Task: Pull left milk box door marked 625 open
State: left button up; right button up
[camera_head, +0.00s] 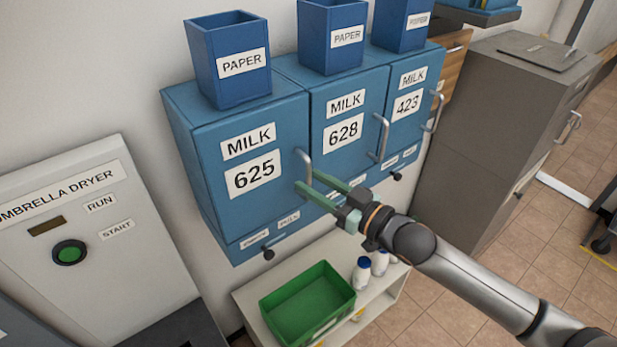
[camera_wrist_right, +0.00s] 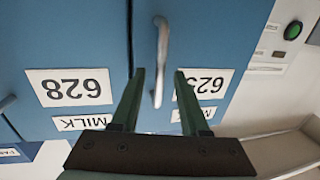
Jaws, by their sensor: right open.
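The left milk box door marked 625 (camera_head: 225,150) is blue and looks shut, with a grey bar handle (camera_head: 304,163) along its right edge. My right gripper (camera_head: 307,181) reaches in from the lower right, its green fingers at the lower part of that handle. In the right wrist view the picture is upside down; the handle (camera_wrist_right: 161,60) appears between the two open fingers (camera_wrist_right: 159,72), with a gap on both sides. The 625 label (camera_wrist_right: 207,82) is partly hidden by one finger. I cannot tell how deep the handle sits between the fingers. My left gripper is not in view.
Milk boxes 628 (camera_head: 345,125) and 423 (camera_head: 407,100) adjoin on the right, with similar handles. Blue paper bins (camera_head: 228,65) stand on top. Below, a white shelf (camera_head: 262,330) holds a green crate (camera_head: 305,303) and bottles (camera_head: 361,273). An umbrella dryer (camera_head: 110,240) stands left.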

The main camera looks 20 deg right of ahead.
jog(key=shift+x, duration=1)
jog(key=shift+c, duration=0.4)
grip_shut()
dwell(0.4)
